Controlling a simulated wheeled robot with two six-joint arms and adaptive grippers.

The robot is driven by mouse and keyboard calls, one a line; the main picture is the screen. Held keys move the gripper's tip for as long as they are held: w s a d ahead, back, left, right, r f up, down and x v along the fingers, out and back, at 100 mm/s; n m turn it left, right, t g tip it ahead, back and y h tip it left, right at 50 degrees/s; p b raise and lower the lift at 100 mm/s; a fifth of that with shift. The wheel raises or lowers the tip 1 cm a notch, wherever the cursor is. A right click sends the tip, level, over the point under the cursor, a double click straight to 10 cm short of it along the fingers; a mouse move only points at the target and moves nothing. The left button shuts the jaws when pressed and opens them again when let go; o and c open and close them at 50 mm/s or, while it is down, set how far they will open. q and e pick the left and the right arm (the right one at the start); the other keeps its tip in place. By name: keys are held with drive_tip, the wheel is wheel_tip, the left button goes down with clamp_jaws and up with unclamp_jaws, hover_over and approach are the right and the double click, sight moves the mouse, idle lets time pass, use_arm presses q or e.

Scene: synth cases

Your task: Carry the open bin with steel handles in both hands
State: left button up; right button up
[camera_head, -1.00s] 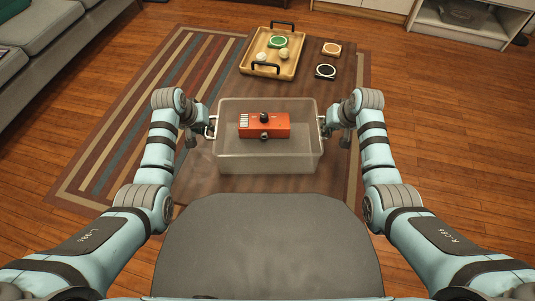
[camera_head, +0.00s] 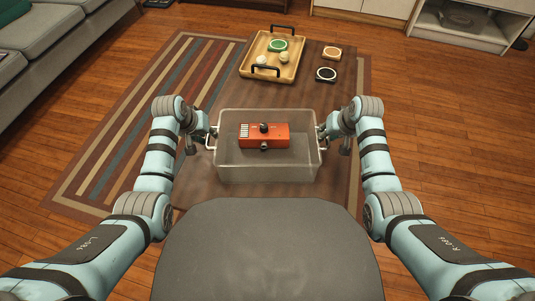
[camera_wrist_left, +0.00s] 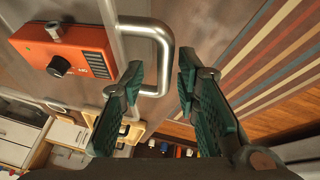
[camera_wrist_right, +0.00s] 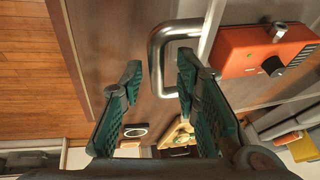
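The open bin (camera_head: 268,171) is clear, see-through plastic. It stands on the dark wooden table in front of me, with an orange box with knobs (camera_head: 277,141) inside. Its left steel handle (camera_wrist_left: 166,60) lies between the spread fingers of my left gripper (camera_wrist_left: 158,76). Its right steel handle (camera_wrist_right: 154,62) lies between the spread fingers of my right gripper (camera_wrist_right: 157,73). Both grippers are open. In the head view, my left gripper (camera_head: 208,131) and right gripper (camera_head: 324,132) are at the bin's two sides, and their fingertips are partly hidden.
Behind the bin, a wooden tray (camera_head: 290,73) with black handles holds a green-topped round thing and two pale balls. Two coasters, one tan (camera_head: 331,53) and one black (camera_head: 326,74), lie right of it. A sofa (camera_head: 45,50) stands at left; wooden floor lies at right.

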drive_tip(key=s+d+r+p, duration=0.1)
drive_tip(key=s+r+p, duration=0.1)
drive_tip(key=r+p, duration=1.3)
drive_tip(key=s+d+r+p, duration=0.1)
drive_tip(key=s+r+p, duration=0.1)
drive_tip(key=r+p, duration=1.3)
wheel_tip(320, 180, up, 11)
drive_tip(key=shift+s+r, duration=0.15)
drive_tip(key=shift+s, duration=0.2)
